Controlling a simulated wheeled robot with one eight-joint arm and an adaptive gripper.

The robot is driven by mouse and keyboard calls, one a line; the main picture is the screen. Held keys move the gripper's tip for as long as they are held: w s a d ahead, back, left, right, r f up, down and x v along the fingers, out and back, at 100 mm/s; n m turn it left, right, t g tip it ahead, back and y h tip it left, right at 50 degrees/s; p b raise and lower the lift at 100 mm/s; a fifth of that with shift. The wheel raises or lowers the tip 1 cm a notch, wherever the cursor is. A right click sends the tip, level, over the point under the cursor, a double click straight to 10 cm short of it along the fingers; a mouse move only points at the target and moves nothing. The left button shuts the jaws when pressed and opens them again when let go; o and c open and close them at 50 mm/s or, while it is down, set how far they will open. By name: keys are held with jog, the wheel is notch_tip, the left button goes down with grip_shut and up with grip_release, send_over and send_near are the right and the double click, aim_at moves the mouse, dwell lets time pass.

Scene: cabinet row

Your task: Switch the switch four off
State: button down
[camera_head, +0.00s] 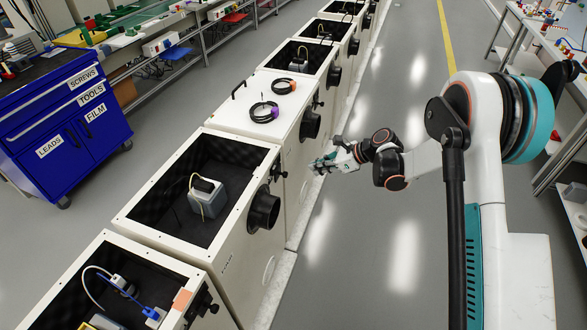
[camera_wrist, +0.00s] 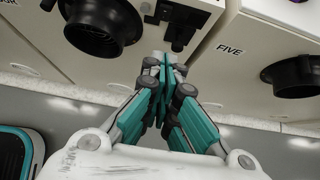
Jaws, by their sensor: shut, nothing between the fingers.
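The cabinet with a label ending in "OUR" shows in the wrist view (camera_wrist: 222,6) at the upper left. It appears to be the open-topped cabinet (camera_head: 215,145) at the centre left of the head view. Small black fittings (camera_wrist: 182,28), which seem to include the switch, sit on its front right of the round black port (camera_wrist: 103,28). They also show in the head view (camera_head: 278,172). The switch's on or off position cannot be made out. My gripper (camera_wrist: 163,66) is shut and empty, its fingertips just below these fittings. In the head view my gripper (camera_head: 322,163) is beside the cabinet front; contact is unclear.
The cabinet marked FIVE (camera_wrist: 246,60) stands to the right, its port (camera_wrist: 293,76) projecting. More cabinets line the row in the head view. A blue tool cabinet (camera_head: 70,130) stands at the left. The grey aisle floor (camera_head: 385,215) is clear.

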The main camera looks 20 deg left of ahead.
jog(key=shift+a+f, duration=0.1)
jog(key=shift+f, duration=0.05)
jog(key=b, duration=0.5)
send_near(275, 173)
jog(key=shift+x, duration=2.35)
jog(key=shift+s+f, duration=0.15)
jog(key=shift+s, duration=0.05)
jog(key=shift+a+r+h+p, duration=0.25)
jog(key=shift+h+p, duration=0.05)
jog(key=shift+p, duration=0.05)
jog(key=shift+f, duration=0.1)
